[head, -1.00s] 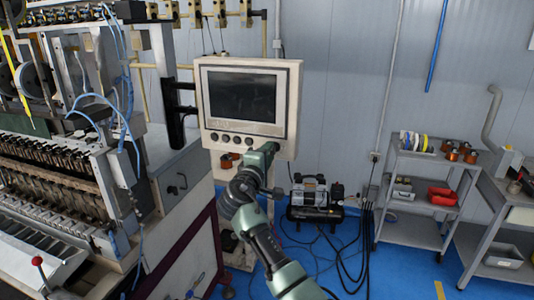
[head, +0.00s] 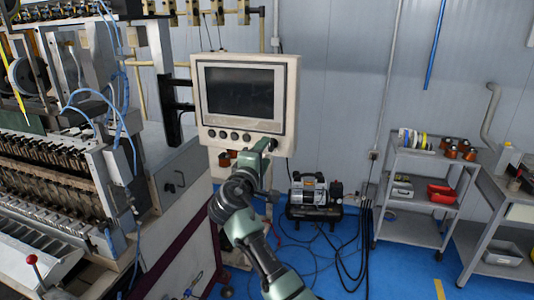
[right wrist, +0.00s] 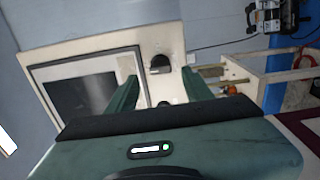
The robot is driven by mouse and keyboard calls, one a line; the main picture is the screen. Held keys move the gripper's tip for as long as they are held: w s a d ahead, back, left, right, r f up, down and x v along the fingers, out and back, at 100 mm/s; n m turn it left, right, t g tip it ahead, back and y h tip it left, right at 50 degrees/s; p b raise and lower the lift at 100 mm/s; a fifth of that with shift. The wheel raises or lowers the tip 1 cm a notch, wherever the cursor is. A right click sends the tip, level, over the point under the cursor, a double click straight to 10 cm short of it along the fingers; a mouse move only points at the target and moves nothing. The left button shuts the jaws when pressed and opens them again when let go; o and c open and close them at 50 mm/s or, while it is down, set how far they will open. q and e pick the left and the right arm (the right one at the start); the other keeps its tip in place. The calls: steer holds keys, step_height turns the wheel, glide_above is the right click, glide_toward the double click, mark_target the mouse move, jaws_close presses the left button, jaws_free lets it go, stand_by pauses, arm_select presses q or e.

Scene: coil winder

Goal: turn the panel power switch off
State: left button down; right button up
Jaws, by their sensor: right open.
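The control panel (head: 293,95) is a beige box with a dark screen and a row of dark knobs (head: 234,136) below it. In the right wrist view the panel (right wrist: 125,48) appears tilted. A black rotary knob (right wrist: 160,63), which looks like the power switch, shows ahead of the gap between my right gripper's fingers (right wrist: 161,88). My right gripper (head: 268,145) is open at the panel's lower right edge. I cannot tell whether it touches the knob. A smaller dark part (right wrist: 164,104) is partly hidden behind the gripper body. My left gripper is out of view.
The coil winding machine (head: 60,180) stands at the left. A compressor (head: 315,195) with loose cables sits on the blue floor behind my right arm. A grey shelf cart (head: 415,190) with spools and a red bin stands at the right. The floor before it is clear.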

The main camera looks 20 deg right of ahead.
steer(key=b+v, duration=0.1)
steer(key=v, duration=0.3)
steer(key=shift+s, duration=0.2)
steer(key=s+a+f+n+g+y+b, duration=0.1)
steer(key=s+f+g+y, duration=0.15)
steer(key=f, duration=1.85)
steer(key=s+f+g+y+b, duration=0.1)
steer(key=s+f+g+y, duration=0.2)
steer(key=f, duration=1.9)
steer(key=s+f+m+g+y+b, duration=0.1)
steer(key=s+f, duration=0.7)
steer(key=f, duration=0.2)
steer(key=s+f+m+g+y+b, duration=0.1)
steer(key=s+f+g+y, duration=0.1)
steer(key=s+f, duration=0.65)
steer(key=s+d+f+m+g, duration=0.1)
steer(key=s+d+f+m, duration=0.1)
steer(key=s+f, duration=0.5)
steer(key=s+d+f+m+g+y+b, duration=0.1)
steer(key=s+f, duration=0.6)
steer(key=s, duration=1.3)
steer(key=s+d+f+m+g, duration=0.3)
steer(key=s+f+m, duration=0.2)
steer(key=s, duration=0.9)
step_height(320, 180, down, 2)
steer(key=shift+s+d+f+b, duration=0.2)
steer(key=shift+s+d+b, duration=0.05)
steer(key=shift+d+b, duration=0.1)
